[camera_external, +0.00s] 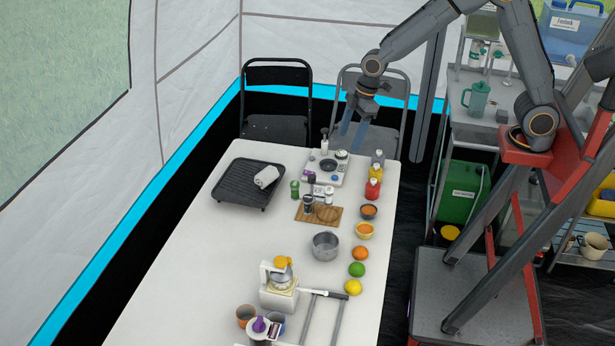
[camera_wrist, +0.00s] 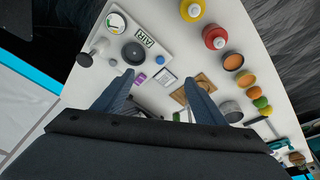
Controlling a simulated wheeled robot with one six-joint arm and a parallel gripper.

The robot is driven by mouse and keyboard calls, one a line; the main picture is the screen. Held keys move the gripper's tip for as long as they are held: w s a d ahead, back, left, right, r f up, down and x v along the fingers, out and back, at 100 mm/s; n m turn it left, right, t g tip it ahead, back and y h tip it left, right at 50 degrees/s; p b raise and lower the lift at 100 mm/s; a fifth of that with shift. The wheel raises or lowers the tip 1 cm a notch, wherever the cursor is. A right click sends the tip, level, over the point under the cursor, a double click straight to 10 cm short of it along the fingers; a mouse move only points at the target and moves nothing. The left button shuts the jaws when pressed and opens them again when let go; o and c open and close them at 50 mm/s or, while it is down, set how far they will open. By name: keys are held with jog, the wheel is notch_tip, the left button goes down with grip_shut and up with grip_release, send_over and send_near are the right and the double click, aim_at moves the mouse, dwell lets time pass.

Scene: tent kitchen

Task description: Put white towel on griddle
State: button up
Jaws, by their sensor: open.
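The rolled white towel (camera_external: 267,177) lies on the right part of the black ridged griddle (camera_external: 238,188), at the left far part of the white table. My gripper (camera_external: 352,132) is open and empty, raised above the table's far right end, well apart from the towel and griddle. Its two blue-grey fingers (camera_wrist: 160,80) are spread in the wrist view, with nothing held between them. I cannot make out the towel or griddle in the wrist view; my gripper body covers its lower part.
A metal pot (camera_external: 325,245), bowls, fruit and a coffee maker (camera_external: 279,285) are nearer. The table (camera_external: 190,265) is clear left of these. Two chairs (camera_external: 275,100) stand behind.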

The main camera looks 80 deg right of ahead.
jog(key=s+d+f+m+g, duration=0.1)
jog(key=s+d+m, duration=0.2)
jog(key=s, duration=0.9)
jog(key=s+d+f+m+h, duration=0.1)
jog(key=s+m, duration=0.3)
jog(key=s, duration=0.9)
jog(key=shift+d+f+g, duration=0.4)
jog(key=shift+d+f, duration=0.25)
jog(key=shift+d, duration=0.25)
